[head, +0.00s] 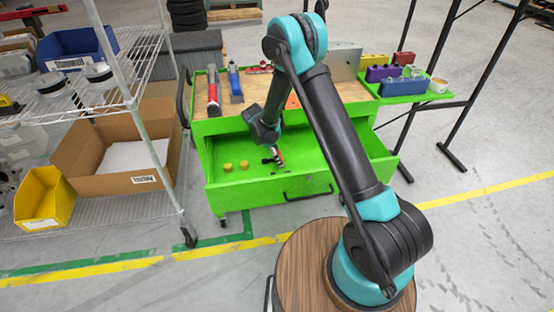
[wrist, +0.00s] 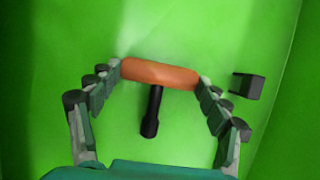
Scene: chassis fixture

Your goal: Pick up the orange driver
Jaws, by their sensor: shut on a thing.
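The orange driver (wrist: 160,73) has an orange bar-shaped handle and a short black shaft that points toward the bottom of the wrist view. My gripper (wrist: 159,76) is shut on the two ends of the orange handle, one finger at each end. In the head view my gripper (head: 276,158) reaches down into the open green drawer (head: 312,186). The driver is too small and covered to make out clearly there. I cannot tell whether it touches the drawer floor.
A black block (wrist: 247,86) lies right of my right finger. Two yellow round pieces (head: 236,165) lie in the drawer's left part. The drawer walls surround my gripper. Above the drawer, a worktop (head: 247,107) holds tools. A wire shelf (head: 110,190) with boxes stands left.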

